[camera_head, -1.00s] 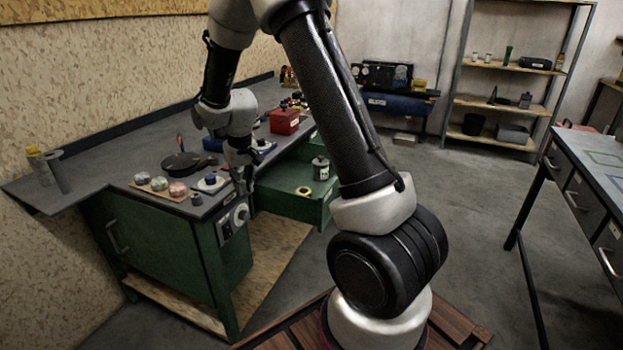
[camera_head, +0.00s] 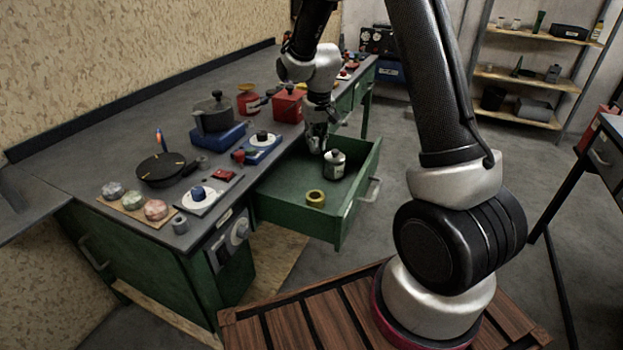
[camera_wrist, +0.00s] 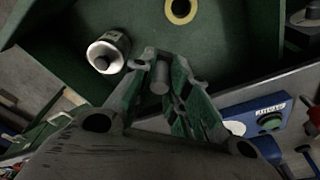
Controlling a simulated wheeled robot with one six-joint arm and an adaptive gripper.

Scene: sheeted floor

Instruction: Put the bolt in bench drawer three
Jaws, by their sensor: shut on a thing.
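My gripper (camera_head: 317,142) is over the open green bench drawer (camera_head: 281,200), near its back left. In the wrist view my gripper (camera_wrist: 160,72) is shut on a small grey cylindrical piece, which looks like the bolt (camera_wrist: 159,80). The bolt is held above the drawer floor. In the head view I cannot make the bolt out at the fingertips. Inside the drawer are a white and grey canister (camera_head: 334,164) and a yellow ring (camera_head: 316,198). Both also show in the wrist view, the canister (camera_wrist: 108,52) left of the fingers and the ring (camera_wrist: 181,10) above them.
On the bench top (camera_head: 100,160) stand a black pan (camera_head: 161,169), a pot on a blue base (camera_head: 213,113), a red box (camera_head: 288,104) and a blue device with a dial (camera_head: 262,144). The drawer floor has bare room around the ring.

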